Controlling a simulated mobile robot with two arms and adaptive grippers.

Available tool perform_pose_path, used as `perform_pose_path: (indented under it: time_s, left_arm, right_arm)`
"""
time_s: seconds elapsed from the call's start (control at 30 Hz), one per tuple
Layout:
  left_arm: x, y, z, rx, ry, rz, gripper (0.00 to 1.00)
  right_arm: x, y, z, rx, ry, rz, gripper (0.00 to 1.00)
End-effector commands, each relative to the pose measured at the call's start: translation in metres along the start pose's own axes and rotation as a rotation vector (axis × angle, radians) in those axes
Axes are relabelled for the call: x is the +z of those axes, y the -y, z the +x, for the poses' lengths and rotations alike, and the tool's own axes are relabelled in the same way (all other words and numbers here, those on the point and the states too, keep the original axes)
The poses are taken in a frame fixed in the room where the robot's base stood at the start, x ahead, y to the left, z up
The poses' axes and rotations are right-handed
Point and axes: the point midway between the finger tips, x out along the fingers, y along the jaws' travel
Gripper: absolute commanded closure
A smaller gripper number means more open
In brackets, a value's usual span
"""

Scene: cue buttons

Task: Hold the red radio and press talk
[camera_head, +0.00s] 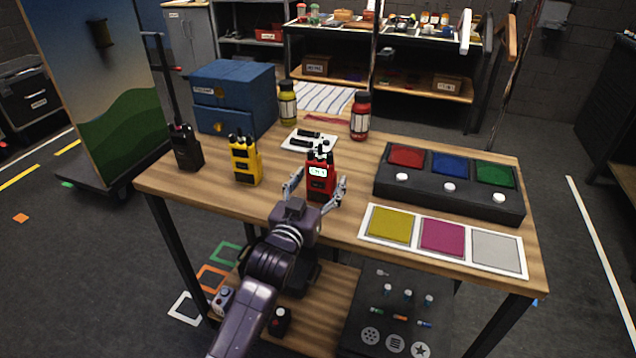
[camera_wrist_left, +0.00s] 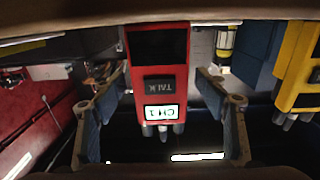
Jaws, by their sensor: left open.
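The red radio (camera_head: 320,175) stands upright on the wooden table near its front edge. It has a lit screen. In the left wrist view the radio (camera_wrist_left: 158,70) appears upside down, with a dark TALK button (camera_wrist_left: 159,84) and a lit screen reading CH 1 (camera_wrist_left: 161,112). My left gripper (camera_head: 314,188) is open, with one finger on each side of the radio. In the left wrist view the left gripper (camera_wrist_left: 165,110) shows gaps between both fingers and the radio. My right gripper is not in view.
A yellow radio (camera_head: 244,160) and a black radio (camera_head: 186,148) stand to the left. A dark button box (camera_head: 450,200) and a panel with coloured squares (camera_head: 443,238) lie to the right. A red bottle (camera_head: 361,118) and yellow bottle (camera_head: 287,104) stand behind.

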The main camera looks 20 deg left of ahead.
Motion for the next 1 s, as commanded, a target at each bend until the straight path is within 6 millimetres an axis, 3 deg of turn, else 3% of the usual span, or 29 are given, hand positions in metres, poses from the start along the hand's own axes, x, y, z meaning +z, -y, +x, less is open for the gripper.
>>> perform_pose_path:
  time_s: [0.07, 0.5, 0.87, 1.0]
  left_arm:
    - [-0.0001, 0.0, -0.0001, 0.0, 0.0, 0.0, 0.36]
    - [-0.0002, 0.0, -0.0003, 0.0, 0.0, 0.0, 0.83]
    - [-0.0001, 0.0, -0.0003, 0.0, 0.0, 0.001, 0.84]
    - [0.0, 0.0, -0.0003, 0.0, 0.0, 0.001, 0.84]
  right_arm:
    - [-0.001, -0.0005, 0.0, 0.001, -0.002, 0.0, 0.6]
    - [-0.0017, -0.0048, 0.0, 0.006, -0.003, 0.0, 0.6]
    - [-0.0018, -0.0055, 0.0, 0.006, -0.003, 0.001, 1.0]
    - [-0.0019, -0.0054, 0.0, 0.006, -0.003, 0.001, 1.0]
